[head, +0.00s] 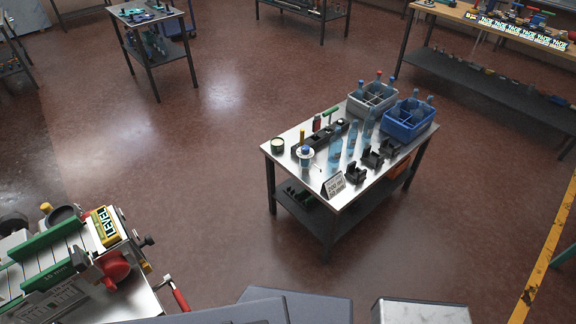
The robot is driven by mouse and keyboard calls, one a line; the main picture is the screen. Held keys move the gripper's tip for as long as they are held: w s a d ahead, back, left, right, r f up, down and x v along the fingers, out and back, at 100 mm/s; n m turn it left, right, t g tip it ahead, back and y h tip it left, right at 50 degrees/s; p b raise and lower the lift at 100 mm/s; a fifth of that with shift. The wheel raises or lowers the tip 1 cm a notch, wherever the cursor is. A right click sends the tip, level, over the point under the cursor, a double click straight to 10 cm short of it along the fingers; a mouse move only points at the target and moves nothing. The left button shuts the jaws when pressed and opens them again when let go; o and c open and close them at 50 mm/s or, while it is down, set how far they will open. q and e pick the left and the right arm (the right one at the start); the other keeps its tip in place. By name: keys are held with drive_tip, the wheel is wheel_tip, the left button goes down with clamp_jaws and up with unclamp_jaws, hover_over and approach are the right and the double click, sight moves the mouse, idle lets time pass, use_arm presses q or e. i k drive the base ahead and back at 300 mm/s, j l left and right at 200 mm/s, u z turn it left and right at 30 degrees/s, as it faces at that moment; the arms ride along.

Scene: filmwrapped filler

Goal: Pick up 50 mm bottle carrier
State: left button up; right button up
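Several small black carrier-like blocks stand in a row on the steel-topped table (300,186): a near one (355,174), a middle one (372,158) and a far one (389,147). No 50 mm marking can be read on them, so I cannot tell which thing is the 50 mm bottle carrier. Clear blue bottles (335,150) stand upright beside them. A blue crate (408,131) and a grey crate (368,106), both with compartments and bottles, stand at the table's far end. Neither of my grippers is in view.
A printed sign (333,185) stands at the table's near corner. A machine with green strips (55,240) and a red knob (113,267) fills the lower left. A long bench (480,75) stands at the upper right. Open brown floor (190,180) surrounds the table.

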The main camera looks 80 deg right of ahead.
sight(356, 172)
drive_tip(key=z, duration=3.4)
drive_tip(key=i+l+u, duration=0.1)
drive_tip(key=i+l, duration=0.4)
drive_tip(key=i+l+u, duration=0.1)
drive_tip(key=i+l, duration=0.4)
drive_tip(key=l, duration=0.15)
drive_tip(key=i+l+u, duration=0.1)
drive_tip(key=i+l, duration=0.4)
drive_tip(key=l, duration=0.15)
